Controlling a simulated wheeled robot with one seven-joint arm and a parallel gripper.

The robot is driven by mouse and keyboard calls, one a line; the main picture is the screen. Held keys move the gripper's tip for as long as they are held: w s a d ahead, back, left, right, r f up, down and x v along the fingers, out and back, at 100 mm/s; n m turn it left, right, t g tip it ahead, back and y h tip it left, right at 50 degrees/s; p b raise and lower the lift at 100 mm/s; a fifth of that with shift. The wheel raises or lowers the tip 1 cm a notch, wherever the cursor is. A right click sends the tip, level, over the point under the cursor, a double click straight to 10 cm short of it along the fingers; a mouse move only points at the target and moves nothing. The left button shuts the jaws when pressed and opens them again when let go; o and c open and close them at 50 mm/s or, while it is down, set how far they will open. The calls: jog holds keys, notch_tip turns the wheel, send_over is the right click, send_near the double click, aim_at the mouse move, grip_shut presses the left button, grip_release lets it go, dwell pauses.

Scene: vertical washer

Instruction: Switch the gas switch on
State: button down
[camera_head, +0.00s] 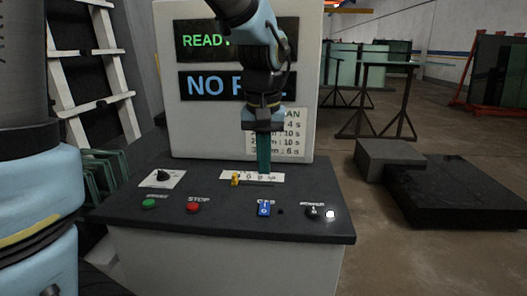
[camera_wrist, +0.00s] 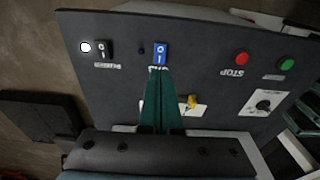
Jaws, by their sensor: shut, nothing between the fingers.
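The gas switch (camera_head: 264,208) is a blue rocker with white marks on the front part of the dark panel top, below a "GAS" label. In the wrist view the blue switch (camera_wrist: 161,53) lies just beyond my fingertips. My gripper (camera_head: 263,172) has teal fingers pointing down over the panel, behind the switch. In the wrist view the gripper (camera_wrist: 155,72) is shut and empty, its tips near the label edge of the switch. I cannot tell the exact height of the tips above the panel. A small dark indicator (camera_head: 281,211) sits right of the switch and looks unlit.
The panel (camera_head: 115,207) also holds a green button (camera_head: 148,203), a red stop button (camera_head: 193,207), a black knob (camera_head: 163,175), a yellow slider (camera_head: 235,179) and a black power switch (camera_head: 313,212) beside a lit white lamp (camera_head: 330,214). A display box (camera_head: 180,130) stands behind.

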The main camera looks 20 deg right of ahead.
jog(key=shift+s+a+r, duration=0.1)
jog(key=shift+s+r, duration=0.05)
jog(key=shift+r, duration=0.7)
jog(key=shift+s+a+r, duration=0.1)
jog(key=shift+r, duration=0.7)
jog(key=shift+d, duration=0.1)
